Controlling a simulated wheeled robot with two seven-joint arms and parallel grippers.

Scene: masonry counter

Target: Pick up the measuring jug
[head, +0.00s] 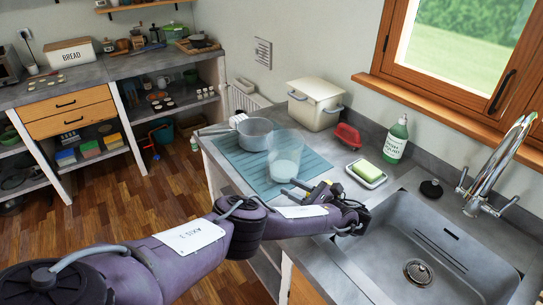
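The measuring jug (286,147) is a clear, pale, wide-mouthed vessel. It stands upright on a blue-grey ribbed mat (237,158) on the counter, left of the sink. My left gripper (303,186) is at the near right side of the jug, low by its base, with its dark fingers pointing left. Whether the fingers touch the jug, and how far apart they are, is not clear from this angle. No handle on the jug can be made out. My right gripper is not in view.
A grey saucepan (254,134) stands on the mat just left of the jug. Behind are a cream bin (314,106) and a red object (348,136). A soap dish (367,174), green bottle (396,140) and sink (428,240) lie to the right.

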